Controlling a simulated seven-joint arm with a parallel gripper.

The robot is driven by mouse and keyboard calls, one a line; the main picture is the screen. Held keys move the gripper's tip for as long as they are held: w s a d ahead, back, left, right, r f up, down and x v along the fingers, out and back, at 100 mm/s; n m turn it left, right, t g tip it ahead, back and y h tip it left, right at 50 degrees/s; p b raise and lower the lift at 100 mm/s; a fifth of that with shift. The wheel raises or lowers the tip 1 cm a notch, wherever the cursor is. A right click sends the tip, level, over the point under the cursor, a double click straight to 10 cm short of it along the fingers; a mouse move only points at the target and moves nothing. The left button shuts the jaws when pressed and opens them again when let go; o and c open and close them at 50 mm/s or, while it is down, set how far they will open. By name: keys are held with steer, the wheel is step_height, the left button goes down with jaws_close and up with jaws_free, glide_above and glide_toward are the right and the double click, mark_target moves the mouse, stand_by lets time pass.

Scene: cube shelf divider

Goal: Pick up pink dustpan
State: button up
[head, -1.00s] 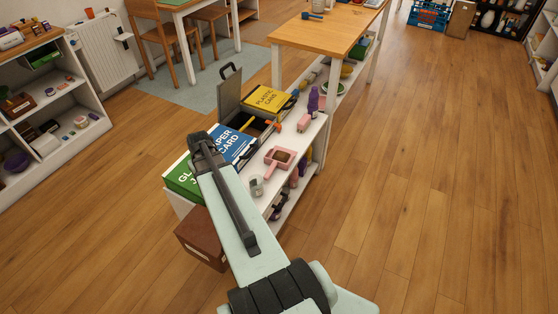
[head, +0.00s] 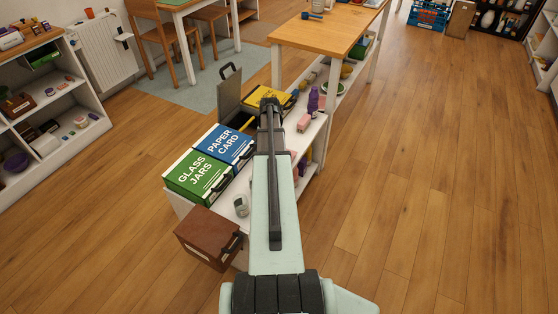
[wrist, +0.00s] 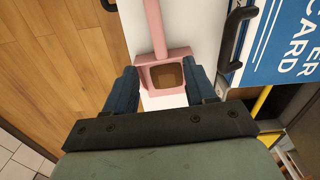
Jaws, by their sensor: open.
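The pink dustpan (wrist: 164,58) lies on the white shelf top in the wrist view, its handle pointing up the picture and its square pan, brown inside, toward me. My gripper (wrist: 161,82) is open, with one dark blue finger on either side of the pan. Nothing is held. I cannot tell the height of the fingers above the shelf. In the head view my arm covers most or all of the dustpan, and the fingers of my gripper cannot be made out.
A blue paper-card box (head: 230,146) and green glass-jars box (head: 198,176) stand on the shelf left of my arm. A small grey cup (head: 241,205) stands near its front. A purple bottle (head: 313,100) stands farther back. Open wooden floor (head: 420,200) lies to the right.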

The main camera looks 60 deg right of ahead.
steer(key=shift+s+f, duration=0.15)
steer(key=shift+f, duration=6.4)
steer(key=shift+c, duration=0.4)
jaws_close()
